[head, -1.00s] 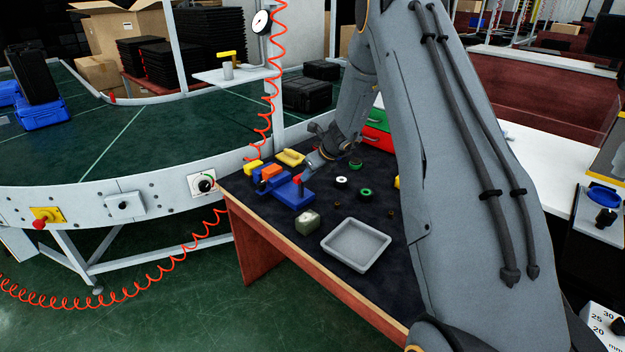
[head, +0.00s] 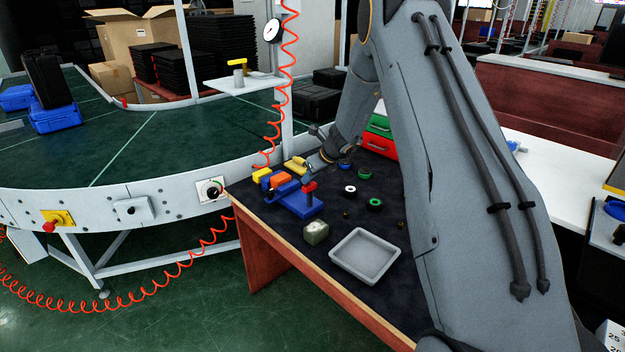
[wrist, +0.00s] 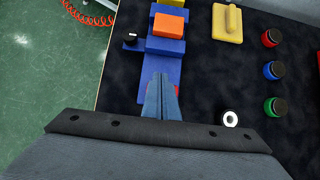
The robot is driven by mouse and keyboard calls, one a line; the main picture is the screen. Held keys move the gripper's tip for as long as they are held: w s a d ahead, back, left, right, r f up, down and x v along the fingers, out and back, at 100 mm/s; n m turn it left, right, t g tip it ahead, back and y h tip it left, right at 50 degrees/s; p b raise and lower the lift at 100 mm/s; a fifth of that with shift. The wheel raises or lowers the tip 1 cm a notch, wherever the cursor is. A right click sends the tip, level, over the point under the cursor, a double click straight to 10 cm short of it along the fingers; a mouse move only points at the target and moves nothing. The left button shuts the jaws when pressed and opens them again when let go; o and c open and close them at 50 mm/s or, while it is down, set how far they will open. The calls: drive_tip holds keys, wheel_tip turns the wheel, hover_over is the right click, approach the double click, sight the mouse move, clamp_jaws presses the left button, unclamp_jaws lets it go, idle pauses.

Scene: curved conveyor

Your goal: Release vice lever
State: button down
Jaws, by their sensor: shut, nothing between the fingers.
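The blue vice (head: 305,207) stands near the left edge of the dark bench, with an orange block (head: 280,181) at its jaws. Its lever has a red end (head: 310,187) at the near right side. My gripper (head: 306,182) is shut and empty, pointing down right at the red end. In the wrist view, the shut fingers (wrist: 161,82) cover part of the blue vice base (wrist: 146,72). Only slivers of red show beside the fingers, so I cannot tell whether they touch the lever. The orange block (wrist: 169,25) lies ahead of them.
A yellow piece (head: 295,165) lies behind the vice. A grey-green block (head: 316,232) and a grey tray (head: 366,256) are in front. Several coloured round parts, including a green ring (head: 375,204), lie to the right. The green conveyor (head: 130,150) curves past on the left.

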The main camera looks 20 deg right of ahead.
drive_tip(key=shift+s+d+f, duration=0.25)
drive_tip(key=shift+s, duration=0.1)
drive_tip(key=shift+w+r+p, duration=0.1)
drive_tip(key=shift+r+p, duration=0.25)
drive_tip(key=shift+p, duration=0.25)
drive_tip(key=w+a+r+p, duration=0.2)
drive_tip(key=w+r+p, duration=0.1)
drive_tip(key=r+p, duration=0.4)
drive_tip(key=shift+w+r, duration=0.25)
drive_tip(key=shift+r, duration=0.85)
